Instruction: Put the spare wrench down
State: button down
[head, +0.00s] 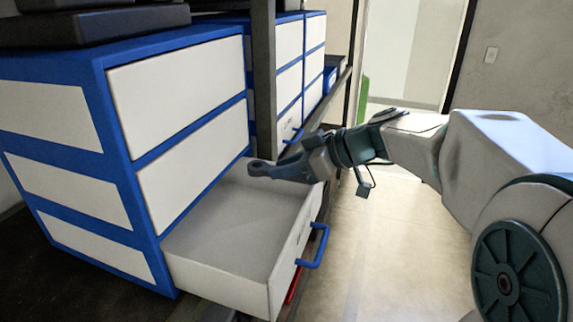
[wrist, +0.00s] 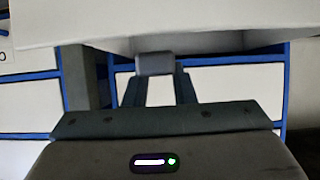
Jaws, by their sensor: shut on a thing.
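My gripper (head: 308,166) is shut on the spare wrench (head: 262,169), a dark blue-grey tool with a ringed end. The wrench points left from the fingers, over the open drawer (head: 225,235). It appears above the drawer floor, clear of it. In the wrist view a grey piece (wrist: 155,64), apparently part of the wrench, sits between my gripper's fingertips (wrist: 158,76). The rest of the wrench is hidden there. The drawer is white inside and the part that shows is empty.
The blue-and-white drawer cabinet (head: 115,80) has its other visible drawers shut. The open drawer's blue handle (head: 315,247) sticks out to the right. A dark upright post (head: 264,80) stands close behind the wrench. Open floor (head: 390,245) lies right of the drawer.

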jog(key=shift+f+b, duration=0.6)
jog(key=shift+b, duration=0.65)
jog(key=c, duration=1.2)
grip_release()
jog(key=shift+r, duration=0.1)
jog(key=r+p, duration=0.1)
jog(key=p, duration=0.1)
jog(key=shift+r+p, duration=0.25)
jog(key=shift+p, duration=0.1)
jog(key=b+v, duration=0.3)
jog(key=v, duration=0.9)
jog(key=shift+f, duration=0.3)
jog(key=shift+d, duration=0.1)
